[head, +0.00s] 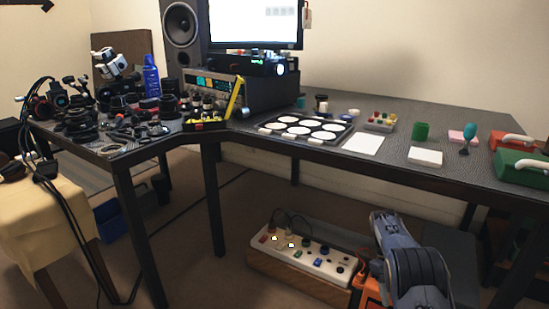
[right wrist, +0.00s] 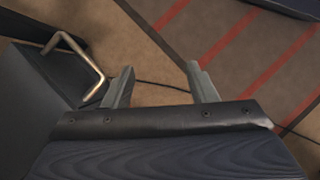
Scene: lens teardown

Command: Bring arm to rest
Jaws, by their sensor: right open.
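My right gripper (right wrist: 162,88) shows in the right wrist view with its two fingers apart and nothing between them. It is over the brown floor, and a dark cable runs across the floor beyond the fingers. In the head view part of my right arm (head: 408,258) is folded low at the bottom right, below the front edge of the desk (head: 376,165). The right gripper cannot be made out in the head view. My left arm and left gripper are not in view.
A power strip (head: 308,257) lies on a wooden box left of my arm. On the desk are a tray with white discs (head: 262,125), a white sheet (head: 363,144), a green cup (head: 421,131) and toolboxes (head: 524,166). Lens parts crowd the left side. A dark box (right wrist: 55,95) is beside my gripper.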

